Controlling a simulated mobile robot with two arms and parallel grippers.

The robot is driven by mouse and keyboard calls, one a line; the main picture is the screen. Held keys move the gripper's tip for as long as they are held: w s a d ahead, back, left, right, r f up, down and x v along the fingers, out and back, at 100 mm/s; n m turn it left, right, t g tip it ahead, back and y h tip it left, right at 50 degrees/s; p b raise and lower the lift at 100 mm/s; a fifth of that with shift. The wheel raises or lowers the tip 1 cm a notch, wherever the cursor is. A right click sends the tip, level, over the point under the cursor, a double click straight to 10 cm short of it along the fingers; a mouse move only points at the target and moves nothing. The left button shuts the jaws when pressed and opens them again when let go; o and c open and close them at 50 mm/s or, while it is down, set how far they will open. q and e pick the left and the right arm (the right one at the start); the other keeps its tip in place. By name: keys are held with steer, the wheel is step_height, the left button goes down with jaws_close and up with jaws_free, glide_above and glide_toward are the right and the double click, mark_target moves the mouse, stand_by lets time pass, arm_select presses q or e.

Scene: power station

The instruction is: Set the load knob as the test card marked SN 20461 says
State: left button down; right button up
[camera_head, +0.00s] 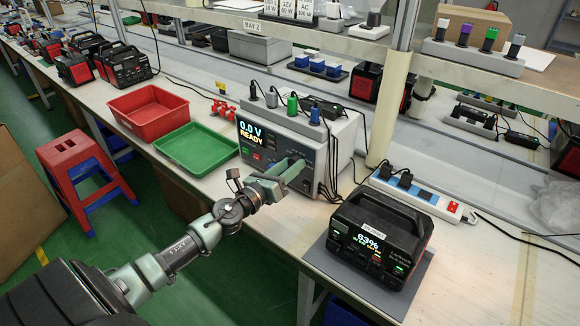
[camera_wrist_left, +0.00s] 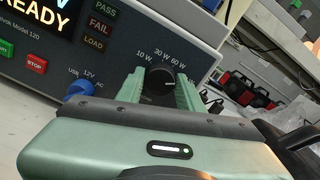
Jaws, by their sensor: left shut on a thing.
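The tester (camera_head: 310,145) stands on the bench, its screen reading 0.0 V READY. The dark round load knob (camera_wrist_left: 156,79) is on its front panel, with 10 W, 30 W and 60 W marks above; a further mark at right is partly hidden. The knob's white pointer line points toward the right. My left gripper (camera_head: 294,170) is at the panel, its green fingers on both sides of the knob, shut on it. Test cards (camera_head: 304,9) stand on the shelf; one reads 12V 60W, another AC. Their serial numbers are too small to read. My right gripper is not in view.
A power station (camera_head: 375,240) showing 63% sits on a grey mat at right; its label is unreadable. A blue selector knob (camera_wrist_left: 79,90) is left of the load knob. A green tray (camera_head: 197,148) and red bin (camera_head: 148,112) stand left. A power strip (camera_head: 420,196) lies behind.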

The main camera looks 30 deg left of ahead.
arm_select(q)
steer(key=shift+f, duration=0.15)
steer(key=c, duration=0.9)
jaws_free()
steer(key=shift+s, duration=0.15)
steer(key=s, duration=0.2)
steer(key=s+b, duration=0.1)
steer(key=s, duration=0.4)
steer(key=shift+s+a+b, duration=0.25)
steer(key=shift+a+b, duration=0.05)
steer(key=shift+b, duration=0.05)
